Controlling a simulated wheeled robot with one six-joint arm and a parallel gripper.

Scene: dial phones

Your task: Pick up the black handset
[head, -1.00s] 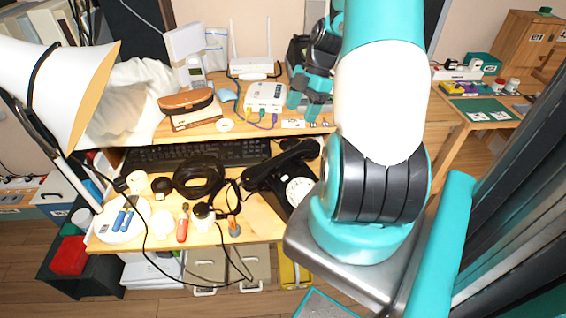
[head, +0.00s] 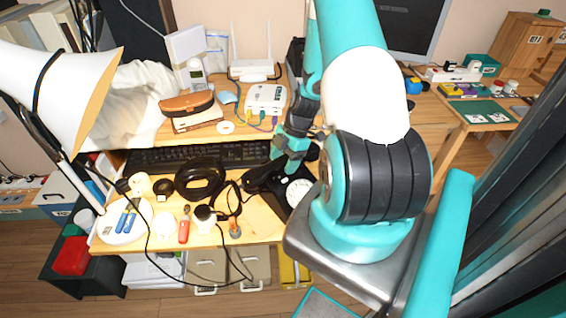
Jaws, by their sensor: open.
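The black handset (head: 262,178) lies across the black dial phone at the right part of the desk's lower level. Its left end shows; its right part is hidden behind my gripper. The phone's white dial (head: 297,191) shows just below, partly next to my arm. My gripper (head: 279,165) is teal and black, open, and over the handset's middle to right part. I cannot tell whether the fingers touch the handset or are a little above it.
A black keyboard (head: 196,156) lies behind. A black ring-shaped coil (head: 200,178) and cables lie left of the handset. A white router box (head: 266,99) stands on the raised shelf. A white lamp (head: 50,85) stands at the left. A red-handled tool (head: 184,230) lies near the front edge.

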